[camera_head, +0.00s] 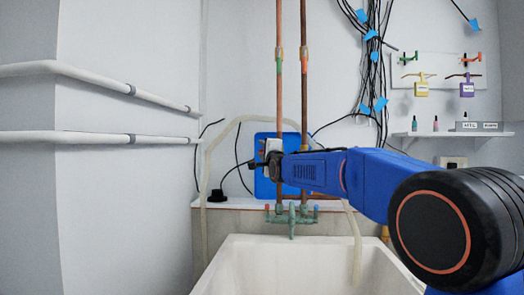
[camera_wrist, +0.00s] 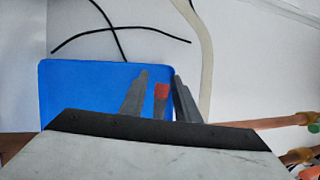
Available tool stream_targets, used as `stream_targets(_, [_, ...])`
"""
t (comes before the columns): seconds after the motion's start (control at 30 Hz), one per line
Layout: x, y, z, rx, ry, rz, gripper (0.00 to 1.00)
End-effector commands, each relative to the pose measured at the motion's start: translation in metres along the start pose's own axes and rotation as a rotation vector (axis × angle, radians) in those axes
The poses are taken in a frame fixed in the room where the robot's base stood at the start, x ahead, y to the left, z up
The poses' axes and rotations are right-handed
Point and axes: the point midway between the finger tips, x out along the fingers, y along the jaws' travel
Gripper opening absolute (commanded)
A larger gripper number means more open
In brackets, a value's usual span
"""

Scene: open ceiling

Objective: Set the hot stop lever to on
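A lever with a red tip (camera_wrist: 162,91) shows in the wrist view in front of a blue panel. I cannot tell from its look whether it is the hot stop lever. My gripper (camera_wrist: 158,88) has its two grey fingers on either side of this lever, with a gap between them; contact is not clear. In the head view my gripper (camera_head: 257,163) reaches left past two copper pipes (camera_head: 279,100), in front of the blue panel (camera_head: 265,188). There the gripper and arm hide the lever, so its on or off position cannot be told.
A green tap fixture (camera_head: 291,216) with red and blue ends sits above a white sink (camera_head: 300,262). A pale hose (camera_head: 206,190) loops around the panel. Black cables (camera_head: 372,60) hang at the upper right. White pipes (camera_head: 100,137) run along the left wall.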

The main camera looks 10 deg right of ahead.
Motion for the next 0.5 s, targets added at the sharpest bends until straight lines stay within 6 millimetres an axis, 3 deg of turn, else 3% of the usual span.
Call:
stream_targets(0.07, [-0.0001, 0.0, 0.0, 0.0, 0.0, 0.0, 0.27])
stream_targets(0.17, [-0.0001, 0.0, 0.0, 0.0, 0.0, 0.0, 0.03])
stream_targets(0.2, [-0.0002, 0.0001, 0.0, 0.0, 0.0, 0.0, 0.0])
stream_targets(0.5, [-0.0001, -0.0007, 0.0, 0.015, 0.003, -0.005, 0.0])
